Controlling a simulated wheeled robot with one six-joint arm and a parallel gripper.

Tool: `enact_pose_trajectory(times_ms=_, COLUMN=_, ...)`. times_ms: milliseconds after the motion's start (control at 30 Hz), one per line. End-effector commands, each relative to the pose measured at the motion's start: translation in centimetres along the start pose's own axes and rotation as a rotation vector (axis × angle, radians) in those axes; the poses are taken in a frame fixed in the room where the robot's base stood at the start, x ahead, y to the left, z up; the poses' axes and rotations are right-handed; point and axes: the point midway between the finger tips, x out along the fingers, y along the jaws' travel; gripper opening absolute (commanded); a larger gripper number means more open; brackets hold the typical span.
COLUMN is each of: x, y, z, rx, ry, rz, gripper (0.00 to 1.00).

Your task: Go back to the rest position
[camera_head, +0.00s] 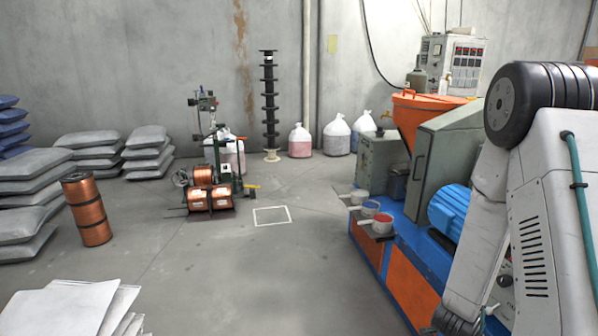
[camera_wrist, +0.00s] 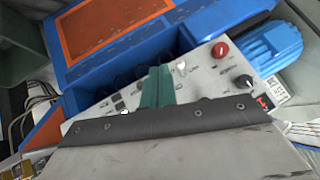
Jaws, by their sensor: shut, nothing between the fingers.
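My gripper (camera_wrist: 158,84) shows in the wrist view with its two green fingers together and nothing between them. Behind the fingers is a pale control panel (camera_wrist: 215,72) with a red knob, a black knob and a switch. I cannot tell whether the fingers touch it. In the head view my arm is folded at the right edge, in front of the blue and orange machine (camera_head: 395,290). The gripper's fingers cannot be made out there. Copper spools (camera_head: 209,197) sit on a stand on the floor, and a stack of copper spools (camera_head: 89,212) stands at the left.
A blue motor (camera_wrist: 262,52) lies right of the panel in the wrist view. Grey sacks (camera_head: 25,190) are piled at the left, and white sheets or sacks (camera_head: 65,308) lie at the front left. The floor around the white marked square (camera_head: 272,216) is clear.

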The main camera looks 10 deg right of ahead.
Motion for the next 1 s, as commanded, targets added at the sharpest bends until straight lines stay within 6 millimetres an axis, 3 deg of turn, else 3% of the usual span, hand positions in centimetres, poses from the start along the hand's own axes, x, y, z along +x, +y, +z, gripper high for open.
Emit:
enact_pose_trajectory(times_ms=33, x=-0.1, y=0.7, z=1.7, rx=-0.045, ry=-0.086, rz=0.029, gripper=0.00)
enact_pose_trajectory(times_ms=167, x=-2.6, y=0.5, z=5.2, rx=-0.183, ry=-0.330, rz=0.054, gripper=0.00)
enact_pose_trajectory(times_ms=267, x=-6.3, y=-0.6, z=7.0, rx=-0.318, ry=-0.508, rz=0.036, gripper=0.00)
enact_pose_trajectory(times_ms=400, x=-13.1, y=-1.9, z=7.8, rx=-0.542, ry=-0.724, rz=-0.014, gripper=0.00)
enact_pose_trajectory(times_ms=567, x=-21.0, y=-2.0, z=6.8, rx=-0.799, ry=-0.883, rz=-0.062, gripper=0.00)
enact_pose_trajectory(times_ms=700, x=-27.2, y=-1.0, z=4.9, rx=-1.006, ry=-0.959, rz=-0.090, gripper=0.00)
enact_pose_trajectory(times_ms=1000, x=-37.9, y=2.5, z=-0.6, rx=-1.350, ry=-0.953, rz=-0.127, gripper=0.00)
